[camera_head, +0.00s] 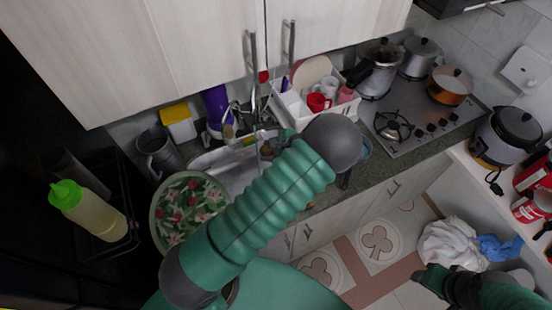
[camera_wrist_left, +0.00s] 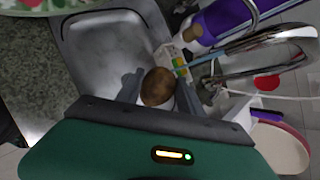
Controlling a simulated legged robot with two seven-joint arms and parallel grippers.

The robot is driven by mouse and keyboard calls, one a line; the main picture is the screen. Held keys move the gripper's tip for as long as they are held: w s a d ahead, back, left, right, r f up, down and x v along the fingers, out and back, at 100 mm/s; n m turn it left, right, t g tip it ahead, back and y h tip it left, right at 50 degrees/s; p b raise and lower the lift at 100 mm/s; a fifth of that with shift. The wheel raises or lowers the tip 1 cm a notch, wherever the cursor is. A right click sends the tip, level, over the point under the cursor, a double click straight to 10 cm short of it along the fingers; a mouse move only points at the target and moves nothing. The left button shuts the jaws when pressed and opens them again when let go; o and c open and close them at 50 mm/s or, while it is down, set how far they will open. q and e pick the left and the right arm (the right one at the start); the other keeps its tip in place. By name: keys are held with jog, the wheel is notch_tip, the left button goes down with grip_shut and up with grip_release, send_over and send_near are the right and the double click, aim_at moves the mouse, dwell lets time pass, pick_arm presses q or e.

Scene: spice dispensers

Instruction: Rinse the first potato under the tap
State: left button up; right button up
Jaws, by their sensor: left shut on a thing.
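My left gripper (camera_wrist_left: 157,92) is shut on a brown potato (camera_wrist_left: 157,86), which sits between its two grey fingers over the sink (camera_wrist_left: 110,45). In the head view the left arm reaches across the counter to the sink (camera_head: 225,168), and my forearm hides most of the gripper. The chrome tap (camera_wrist_left: 268,42) is beside the potato to the right in the wrist view; it also shows behind the sink in the head view (camera_head: 236,112).
A patterned round bowl (camera_head: 188,208) stands left of the sink. A purple bottle (camera_head: 217,108) and yellow box (camera_head: 179,121) are behind it. A white dish rack (camera_head: 300,104) with cups and the gas stove (camera_head: 425,118) lie to the right. Cabinets overhang the counter.

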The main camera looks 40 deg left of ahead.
pick_arm(q)
jog(key=w+a+f+b, duration=0.1)
jog(key=w+a+b, duration=0.1)
jog(key=w+a, duration=0.2)
jog(key=a, duration=0.2)
jog(key=shift+a+f, duration=0.35)
pick_arm(e)
jog(key=shift+a+f, duration=0.25)
jog(key=shift+f, duration=0.3)
jog(key=shift+a+f, duration=0.25)
jog(key=shift+f, duration=0.25)
pick_arm(q)
jog(key=shift+w+d, duration=0.1)
jog(key=shift+d, duration=0.05)
pick_arm(e)
jog(key=shift+d, duration=0.2)
pick_arm(q)
jog(key=shift+w+d, duration=0.15)
jog(key=shift+w, duration=0.3)
pick_arm(e)
jog(key=shift+a+f, duration=0.1)
jog(key=shift+a, duration=0.05)
